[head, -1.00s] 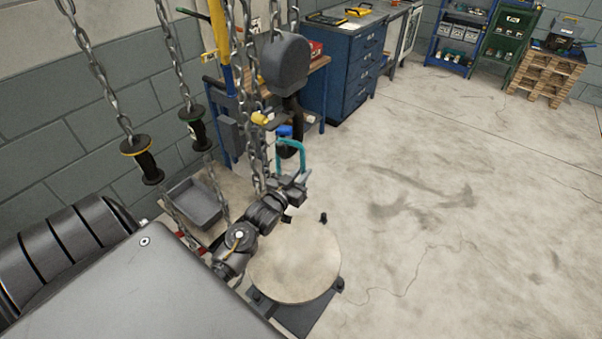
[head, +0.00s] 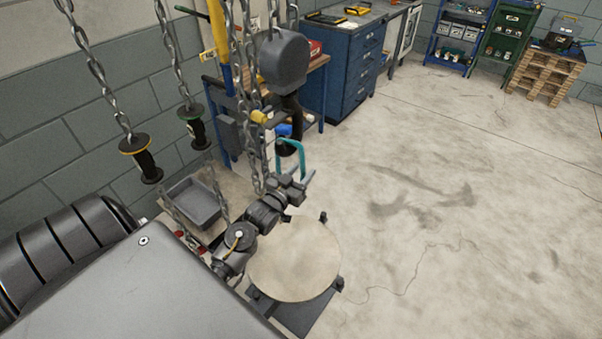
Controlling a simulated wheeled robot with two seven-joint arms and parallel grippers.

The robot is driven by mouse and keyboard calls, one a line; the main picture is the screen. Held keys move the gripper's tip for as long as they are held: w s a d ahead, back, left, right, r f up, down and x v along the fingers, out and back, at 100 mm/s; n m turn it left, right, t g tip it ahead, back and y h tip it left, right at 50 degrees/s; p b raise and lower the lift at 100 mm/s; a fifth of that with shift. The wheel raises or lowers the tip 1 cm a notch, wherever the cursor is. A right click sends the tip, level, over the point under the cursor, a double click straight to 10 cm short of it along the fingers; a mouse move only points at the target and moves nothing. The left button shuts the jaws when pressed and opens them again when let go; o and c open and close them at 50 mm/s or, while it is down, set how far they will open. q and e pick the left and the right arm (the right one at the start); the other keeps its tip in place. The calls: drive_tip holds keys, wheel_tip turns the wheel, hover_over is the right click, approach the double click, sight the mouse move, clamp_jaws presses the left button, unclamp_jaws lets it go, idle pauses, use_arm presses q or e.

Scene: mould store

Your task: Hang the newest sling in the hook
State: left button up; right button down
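A teal sling (head: 303,160) stands as an upright loop above my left gripper (head: 294,182), which appears shut on its lower end. The dark hook (head: 291,104) hangs below the grey hoist block (head: 284,60). The hook's lower end overlaps the top of the loop in the head view; I cannot tell whether the loop is around it or only in front or behind. No date or label is readable on the sling. My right gripper is not in view.
Chains (head: 254,150) hang close left of the hook. Two black handles (head: 146,160) (head: 195,128) hang on chains further left. A grey tray (head: 193,205) and a round plate (head: 294,262) lie below. A blue cabinet (head: 342,75) stands behind; the right floor is clear.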

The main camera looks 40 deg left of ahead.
use_arm(q)
drive_tip(key=s+b, duration=0.2)
drive_tip(key=s, duration=0.8)
drive_tip(key=shift+s+d, duration=0.4)
drive_tip(key=shift+d, duration=0.05)
